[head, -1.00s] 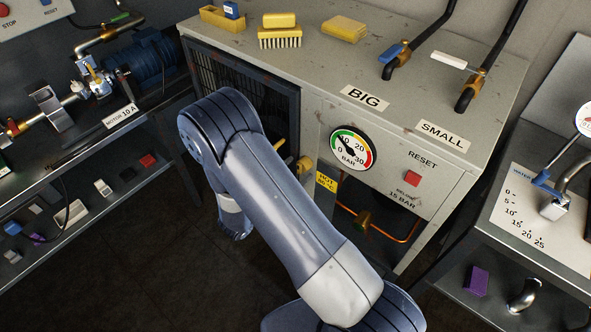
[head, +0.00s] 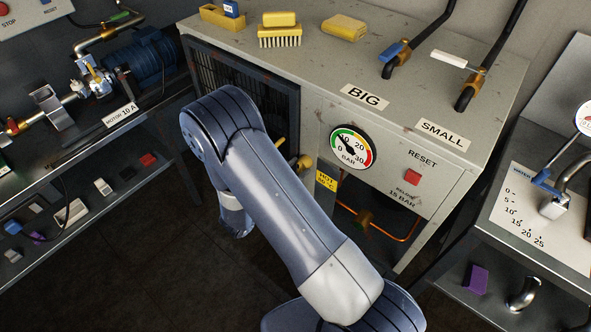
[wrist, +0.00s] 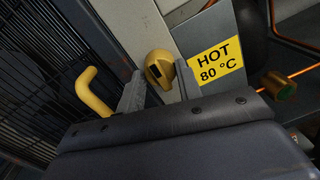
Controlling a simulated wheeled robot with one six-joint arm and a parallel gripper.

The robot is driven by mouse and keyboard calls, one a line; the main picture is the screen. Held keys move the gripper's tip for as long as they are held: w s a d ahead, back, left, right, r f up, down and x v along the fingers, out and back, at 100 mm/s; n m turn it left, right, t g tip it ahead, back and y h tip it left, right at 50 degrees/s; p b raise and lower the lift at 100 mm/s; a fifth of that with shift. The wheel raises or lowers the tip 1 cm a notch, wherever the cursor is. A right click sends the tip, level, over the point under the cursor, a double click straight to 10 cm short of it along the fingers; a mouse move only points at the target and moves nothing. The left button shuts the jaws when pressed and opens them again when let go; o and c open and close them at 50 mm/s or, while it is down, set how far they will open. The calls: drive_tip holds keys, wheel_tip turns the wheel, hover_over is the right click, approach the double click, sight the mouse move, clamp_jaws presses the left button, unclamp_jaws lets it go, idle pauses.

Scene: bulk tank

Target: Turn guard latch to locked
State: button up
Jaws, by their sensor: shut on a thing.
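The guard latch is a yellow knob (wrist: 159,70) on the frame post beside the guard. In the wrist view my gripper (wrist: 158,78) has its two grey fingers on either side of the knob, shut on it. In the head view the latch (head: 305,162) shows just right of my arm, partly hidden, and my gripper is hidden behind the arm. The guard is a dark mesh door (head: 270,103) with a yellow handle (wrist: 92,92) left of the latch. The door looks closed against the frame.
A yellow HOT 80 °C label (wrist: 217,65) is right of the latch. A copper pipe (head: 395,232) with a brass fitting (head: 364,219) lies in the opening below the gauge (head: 353,147). A cluttered shelf (head: 95,220) stands left; dark floor is open between.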

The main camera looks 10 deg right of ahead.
drive_tip(key=n, duration=0.4)
drive_tip(key=shift+n, duration=0.3)
drive_tip(key=n+p, duration=0.1)
drive_tip(key=n, duration=0.3)
drive_tip(key=shift+n, duration=0.3)
drive_tip(key=n+p, duration=0.1)
drive_tip(key=n, duration=0.3)
drive_tip(key=shift+n+t, duration=0.4)
drive_tip(key=shift+f+n+p, duration=0.1)
drive_tip(key=shift+n+p, duration=0.5)
drive_tip(key=shift+n, duration=1.7)
drive_tip(key=o, duration=1)
drive_tip(key=shift+c, duration=0.2)
